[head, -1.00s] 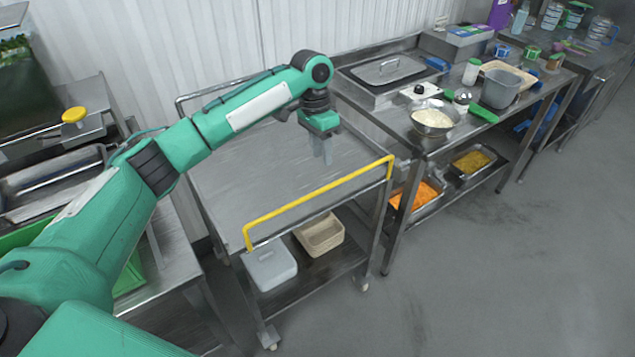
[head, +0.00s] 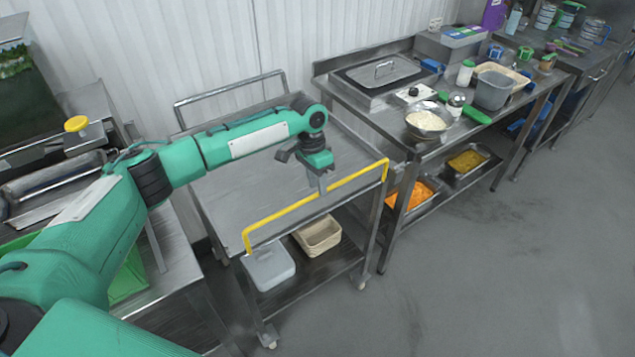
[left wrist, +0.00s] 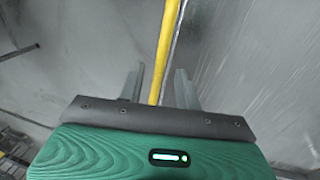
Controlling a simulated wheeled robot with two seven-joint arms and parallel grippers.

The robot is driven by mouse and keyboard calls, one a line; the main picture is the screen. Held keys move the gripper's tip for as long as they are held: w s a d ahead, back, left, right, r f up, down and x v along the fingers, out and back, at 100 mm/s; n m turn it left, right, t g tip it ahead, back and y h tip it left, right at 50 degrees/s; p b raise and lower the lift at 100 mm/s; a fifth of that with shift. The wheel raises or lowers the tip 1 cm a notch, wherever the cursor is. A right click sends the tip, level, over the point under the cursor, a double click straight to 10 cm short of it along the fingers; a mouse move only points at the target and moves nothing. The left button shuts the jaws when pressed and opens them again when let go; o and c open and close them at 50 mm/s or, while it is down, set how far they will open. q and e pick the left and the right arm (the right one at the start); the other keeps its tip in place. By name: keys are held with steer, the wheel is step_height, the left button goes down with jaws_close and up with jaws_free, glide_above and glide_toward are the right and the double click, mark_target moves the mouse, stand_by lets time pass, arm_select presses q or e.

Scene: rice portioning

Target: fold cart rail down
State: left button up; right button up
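The yellow cart rail (head: 284,213) stands up along the near edge of the steel cart (head: 228,194). My left gripper (head: 321,192) is at the rail, a little right of its middle, pointing down. In the left wrist view the yellow rail (left wrist: 166,45) runs between the two grey fingers of my left gripper (left wrist: 160,88). The fingers are apart, with a visible gap to the rail on each side. My right gripper is not in view.
A grey-lidded box (head: 268,267) and a beige bin (head: 318,235) sit on the cart's lower shelf. A steel table (head: 385,112) with a rice bowl (head: 428,121) stands to the right. The floor in front is clear.

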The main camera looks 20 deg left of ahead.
arm_select(q)
steer(key=shift+s+d+f, duration=0.1)
steer(key=shift+f, duration=0.6)
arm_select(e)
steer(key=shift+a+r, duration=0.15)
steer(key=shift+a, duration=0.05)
arm_select(q)
jaws_close()
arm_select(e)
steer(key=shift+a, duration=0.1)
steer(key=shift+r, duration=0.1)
